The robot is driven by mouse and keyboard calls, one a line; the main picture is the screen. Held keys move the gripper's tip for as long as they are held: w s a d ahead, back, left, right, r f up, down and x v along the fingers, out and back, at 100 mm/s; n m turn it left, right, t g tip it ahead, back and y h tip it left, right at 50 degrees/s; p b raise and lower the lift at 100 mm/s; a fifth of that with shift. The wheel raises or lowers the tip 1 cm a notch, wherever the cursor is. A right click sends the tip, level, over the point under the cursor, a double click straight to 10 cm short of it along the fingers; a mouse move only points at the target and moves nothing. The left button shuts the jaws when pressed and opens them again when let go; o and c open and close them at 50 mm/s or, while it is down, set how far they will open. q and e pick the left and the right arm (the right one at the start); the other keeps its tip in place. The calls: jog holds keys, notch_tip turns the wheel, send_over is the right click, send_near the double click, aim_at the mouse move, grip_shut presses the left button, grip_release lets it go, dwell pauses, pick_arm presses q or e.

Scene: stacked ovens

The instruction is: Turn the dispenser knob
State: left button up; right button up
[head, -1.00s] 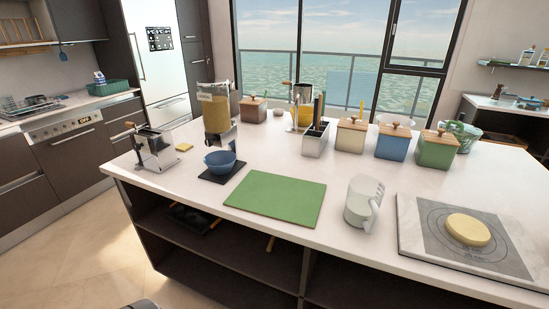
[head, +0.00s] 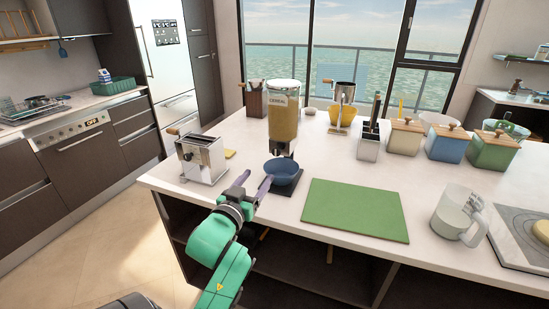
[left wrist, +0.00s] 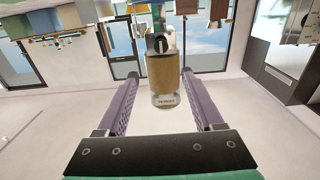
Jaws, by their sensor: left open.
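The cereal dispenser (head: 283,118) stands upright on the island, a clear container of tan cereal over a grey base. In the left wrist view, which looks upside down, the dispenser (left wrist: 164,80) shows between my fingers, with its round knob (left wrist: 160,43) on the silvery part. I cannot make out the knob in the head view. A blue bowl (head: 283,173) sits below the dispenser on a dark base. My left gripper (head: 256,181) is open and empty, in front of the dispenser and just left of the bowl, apart from the knob. My right gripper is not in view.
A utensil holder (head: 369,144) and several lidded boxes stand behind. The island's front edge lies below my gripper.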

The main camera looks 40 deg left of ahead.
aim_at(276, 153)
pick_arm(q)
jog(key=p+x, duration=0.2)
jog(key=x, duration=1)
jog(key=shift+w+a, duration=0.2)
jog(key=shift+w+a+f, duration=0.1)
jog(key=shift+w+a, duration=0.1)
jog(key=shift+w, duration=0.2)
jog(key=c, duration=0.9)
grip_shut()
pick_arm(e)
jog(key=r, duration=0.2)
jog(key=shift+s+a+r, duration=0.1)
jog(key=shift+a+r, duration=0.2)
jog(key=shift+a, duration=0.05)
